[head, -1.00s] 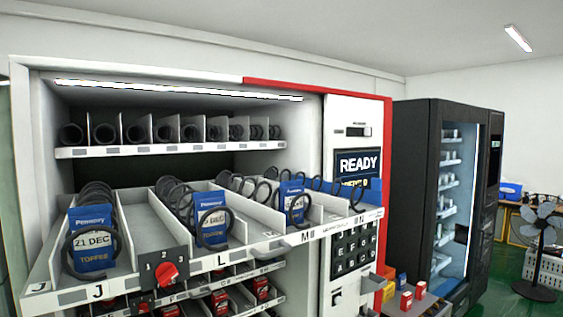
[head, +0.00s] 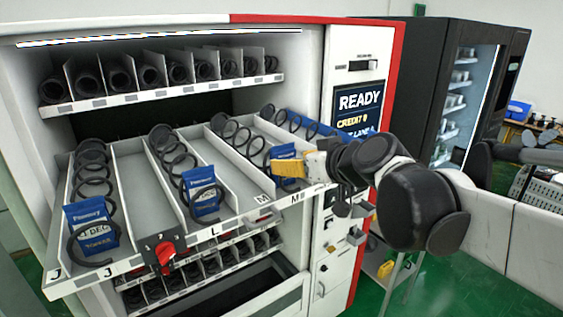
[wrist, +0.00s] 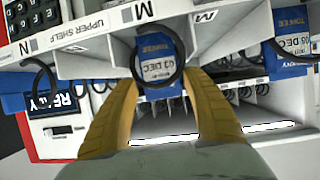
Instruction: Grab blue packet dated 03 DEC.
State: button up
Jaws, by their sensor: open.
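A blue packet (head: 284,152) stands in a black coil in the M lane of the pulled-out shelf. In the wrist view this packet (wrist: 153,48) looks upside down and its date appears to read 03 DEC. My gripper (wrist: 160,82) is open, with one yellow finger on each side of the packet's near end; I cannot tell whether they touch it. In the head view my gripper (head: 290,168) partly covers the packet. Another blue packet (wrist: 288,62), at the right in the wrist view, also seems to read 03 DEC.
The open vending shelf (head: 125,262) has upright lane dividers and coils. Blue packets stand in the L lane (head: 203,182) and the J lane (head: 88,212). A red knob (head: 165,256) sits on the shelf front. The keypad panel is close beside my arm.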

jog(key=shift+f+p+x, duration=0.15)
jog(key=shift+p+x, duration=0.15)
jog(key=shift+x, duration=1.05)
jog(key=shift+f+p+x, duration=0.15)
jog(key=shift+p+x, duration=0.1)
jog(key=shift+x, duration=1.15)
jog(key=shift+s+d+r, duration=0.1)
jog(key=shift+s, duration=0.1)
jog(key=c, duration=0.9)
